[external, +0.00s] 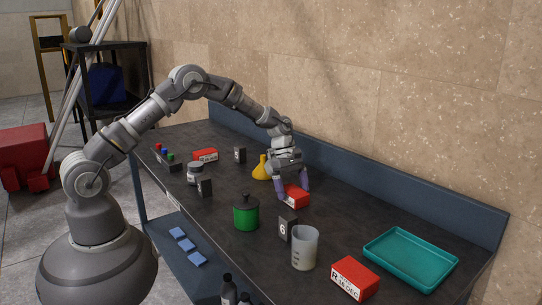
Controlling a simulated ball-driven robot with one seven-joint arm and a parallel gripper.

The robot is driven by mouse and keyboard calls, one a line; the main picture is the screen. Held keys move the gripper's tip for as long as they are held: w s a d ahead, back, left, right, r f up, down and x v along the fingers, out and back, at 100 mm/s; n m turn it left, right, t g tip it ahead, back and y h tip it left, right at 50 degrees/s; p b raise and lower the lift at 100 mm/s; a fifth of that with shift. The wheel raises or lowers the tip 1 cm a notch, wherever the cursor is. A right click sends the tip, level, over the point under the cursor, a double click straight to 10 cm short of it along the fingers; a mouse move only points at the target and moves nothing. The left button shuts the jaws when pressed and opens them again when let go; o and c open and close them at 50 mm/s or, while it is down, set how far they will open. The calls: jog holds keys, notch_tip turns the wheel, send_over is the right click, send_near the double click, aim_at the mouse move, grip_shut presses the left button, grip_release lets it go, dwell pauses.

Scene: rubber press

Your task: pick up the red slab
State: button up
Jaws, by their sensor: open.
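A red slab (296,196) with a white label lies on the dark bench top, below my gripper (291,193). My gripper is open, its two purple fingers pointing down, one on each side of this slab as seen here. Whether the fingers touch it cannot be told. A second red slab (355,279) with a printed white label lies at the front right, left of the teal tray. A third red slab (206,155) with a white label lies toward the far left of the bench.
A yellow funnel (261,168) stands just left of my gripper. A green canister (246,215), a black number block (287,228) and a clear beaker (304,248) stand nearer the front. A teal tray (437,277) lies at the right. A low backboard (400,181) runs along the wall.

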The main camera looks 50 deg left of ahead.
aim_at(294, 190)
jog(key=shift+x, duration=0.85)
jog(key=shift+r, duration=0.1)
jog(key=shift+f, duration=0.25)
jog(key=c, duration=1.3)
jog(key=shift+r, duration=0.15)
notch_tip(294, 190, up, 10)
jog(key=p, duration=0.3)
jog(key=shift+a+r+p, duration=0.1)
jog(key=shift+r+p, duration=0.05)
jog(key=shift+p, duration=0.2)
